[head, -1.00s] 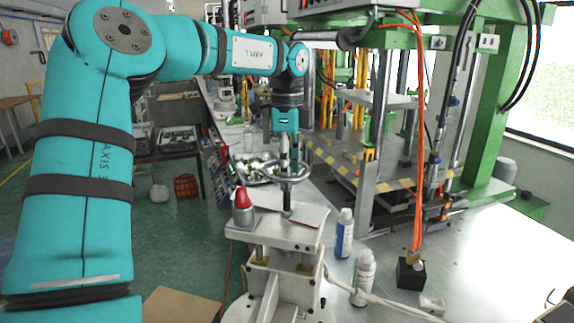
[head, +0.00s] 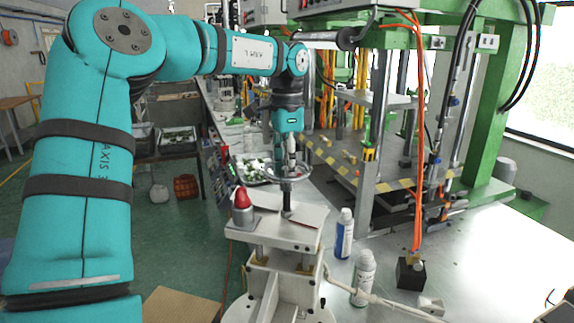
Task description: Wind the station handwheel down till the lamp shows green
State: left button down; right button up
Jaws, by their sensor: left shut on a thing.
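The handwheel (head: 268,178) is a grey ring on a short upright post, on top of the white station (head: 262,232). My left gripper (head: 291,168) points down at the far side of the wheel and is shut, apparently on its rim or handle; the exact contact is too small to tell. The lamp (head: 242,198) is a dome on a grey base at the station's left corner, and it shows red. My right gripper is not in view.
A green press frame (head: 490,150) fills the right side. A pale hose crosses the table in front. The bright tabletop at right is mostly clear.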

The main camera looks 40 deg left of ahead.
pick_arm(q)
jog(key=shift+w+r, duration=0.1)
jog(key=shift+r, duration=0.15)
jog(key=c, duration=1.4)
grip_release()
jog(key=shift+f, duration=0.15)
notch_tip(320, 180, up, 12)
jog(key=shift+r, duration=0.1)
jog(key=shift+f, duration=0.2)
